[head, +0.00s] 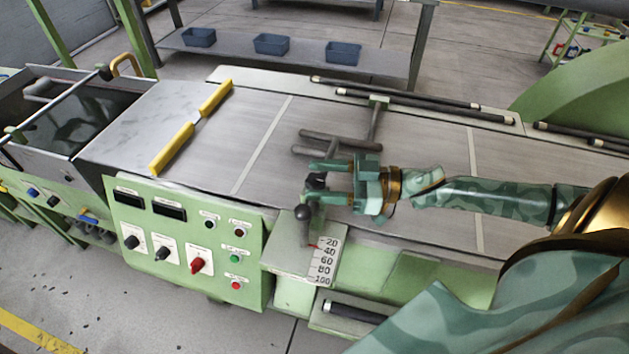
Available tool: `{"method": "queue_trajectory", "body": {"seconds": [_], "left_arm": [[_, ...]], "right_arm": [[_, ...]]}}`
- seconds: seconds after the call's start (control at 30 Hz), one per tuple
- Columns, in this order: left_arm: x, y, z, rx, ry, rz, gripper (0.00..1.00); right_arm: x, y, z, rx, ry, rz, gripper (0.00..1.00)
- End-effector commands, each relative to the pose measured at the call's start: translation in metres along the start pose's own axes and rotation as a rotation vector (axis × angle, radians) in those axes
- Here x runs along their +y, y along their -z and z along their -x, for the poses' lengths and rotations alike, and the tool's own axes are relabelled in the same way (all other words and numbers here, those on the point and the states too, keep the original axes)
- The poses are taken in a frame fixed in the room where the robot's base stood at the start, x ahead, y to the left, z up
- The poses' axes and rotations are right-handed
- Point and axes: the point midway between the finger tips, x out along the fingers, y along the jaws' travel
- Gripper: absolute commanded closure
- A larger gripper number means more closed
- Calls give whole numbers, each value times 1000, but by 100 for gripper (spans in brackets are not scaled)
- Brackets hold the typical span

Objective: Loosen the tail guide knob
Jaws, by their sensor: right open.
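My right gripper (316,182) is open, coming in from the right over the near edge of the belt. Its two fingers point left, one on the far side and one on the near side of a dark knob (317,180). Whether they touch it I cannot tell. Grey guide bars (335,139) lie across the belt just beyond the gripper. Part of the knob's mount is hidden by the fingers. My left gripper is not in view.
The grey belt (262,110) runs left to right under my arm. A green control panel (190,245) with switches and buttons is at the near left. Yellow bars (172,148) cross the bed at left. Dark rods (410,98) line the far edge.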

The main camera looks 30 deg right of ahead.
Motion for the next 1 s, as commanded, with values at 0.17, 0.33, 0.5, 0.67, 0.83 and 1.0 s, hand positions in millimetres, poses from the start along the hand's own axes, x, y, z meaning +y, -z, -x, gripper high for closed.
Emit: {"method": "queue_trajectory", "body": {"seconds": [0.17,0.33,0.5,0.67,0.83,1.0], "left_arm": [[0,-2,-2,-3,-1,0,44],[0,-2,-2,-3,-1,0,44],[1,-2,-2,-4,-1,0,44],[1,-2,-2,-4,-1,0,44],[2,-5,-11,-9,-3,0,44],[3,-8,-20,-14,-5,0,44]], "right_arm": [[0,1,-14,2,1,1,44],[0,1,-15,0,0,0,44],[0,1,-15,0,1,0,58],[0,1,-15,0,1,0,88],[1,-2,-16,1,50,5,88],[1,-1,-15,0,129,3,88]]}}
